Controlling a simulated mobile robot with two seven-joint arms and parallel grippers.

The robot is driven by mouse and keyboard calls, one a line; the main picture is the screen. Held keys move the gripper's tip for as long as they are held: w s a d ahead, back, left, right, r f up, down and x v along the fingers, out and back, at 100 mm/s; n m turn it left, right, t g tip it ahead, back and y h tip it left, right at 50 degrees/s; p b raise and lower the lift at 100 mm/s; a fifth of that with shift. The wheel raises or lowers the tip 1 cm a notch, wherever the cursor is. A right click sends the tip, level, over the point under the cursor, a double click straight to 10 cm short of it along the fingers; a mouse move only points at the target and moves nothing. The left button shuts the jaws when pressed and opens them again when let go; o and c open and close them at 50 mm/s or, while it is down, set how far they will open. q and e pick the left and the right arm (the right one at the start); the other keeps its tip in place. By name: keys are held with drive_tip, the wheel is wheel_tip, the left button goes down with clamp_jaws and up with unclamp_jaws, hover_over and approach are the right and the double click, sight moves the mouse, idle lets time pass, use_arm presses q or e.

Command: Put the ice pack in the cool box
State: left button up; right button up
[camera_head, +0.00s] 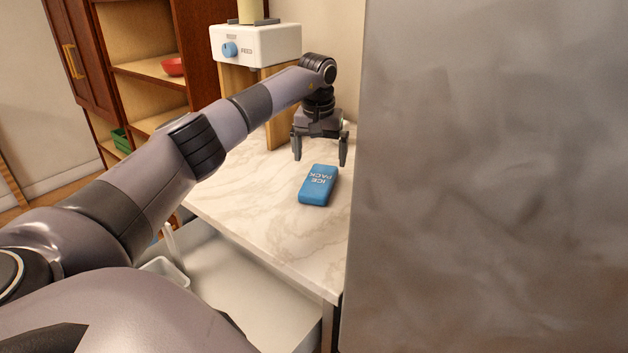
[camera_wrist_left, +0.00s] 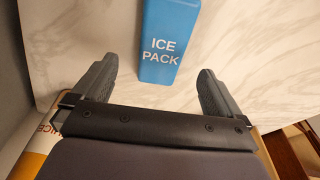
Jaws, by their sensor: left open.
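The ice pack (camera_head: 318,185) is a blue block with white lettering, lying flat on the marble counter. It also shows in the left wrist view (camera_wrist_left: 162,35), at the top, cut off by the frame edge. My left gripper (camera_head: 320,160) is above the counter, just beyond the ice pack in the head view, with its fingers pointing down. It is open and empty. In the left wrist view the ice pack lies ahead of the gap between the fingers (camera_wrist_left: 157,78), not between them. No cool box can be made out. My right gripper is not in view.
A white dispenser (camera_head: 257,45) with a blue knob stands behind my left arm. A large grey panel (camera_head: 490,180) blocks the right side. Shelves with a red bowl (camera_head: 174,67) and a green basket (camera_head: 122,140) stand at the left. The counter's front part (camera_head: 270,210) is clear.

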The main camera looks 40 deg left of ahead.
use_arm(q)
drive_tip(key=f, duration=0.4)
drive_tip(key=f+p, duration=0.1)
drive_tip(key=f, duration=0.1)
drive_tip(key=shift+w+a+f, duration=0.3)
drive_tip(key=shift+w+a, duration=0.05)
drive_tip(key=shift+a, duration=0.05)
drive_tip(key=c, duration=1.3)
wheel_tip(320, 180, up, 12)
wheel_tip(320, 180, up, 8)
drive_tip(key=p, duration=0.1)
hover_over(319, 178)
drive_tip(key=shift+s+d, duration=0.1)
